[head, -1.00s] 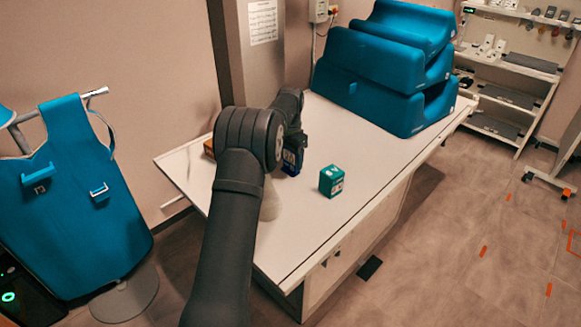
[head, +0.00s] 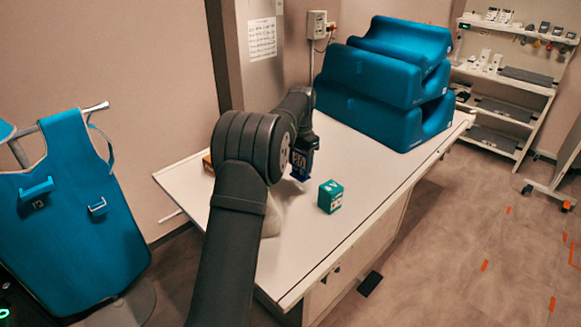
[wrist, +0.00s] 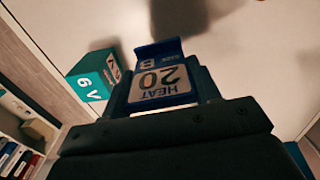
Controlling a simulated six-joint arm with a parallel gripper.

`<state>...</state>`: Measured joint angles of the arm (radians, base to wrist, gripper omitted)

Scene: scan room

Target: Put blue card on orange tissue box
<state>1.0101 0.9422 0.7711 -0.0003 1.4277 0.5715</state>
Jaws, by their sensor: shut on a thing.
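My gripper (head: 300,174) is over the white table, behind and left of the teal box in the head view. In the head view a small blue piece of the card (head: 299,178) shows at the gripper's tip; the fingers are mostly hidden. The orange tissue box (head: 207,164) shows only as a small orange-brown piece at the table's left, mostly hidden behind my arm. The gripper is well to its right.
A teal box (head: 330,197) stands on the white table (head: 345,225), near the gripper; it also shows in the wrist view (wrist: 94,77). Stacked blue cushions (head: 385,80) fill the table's far end. Bare tabletop lies around the teal box.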

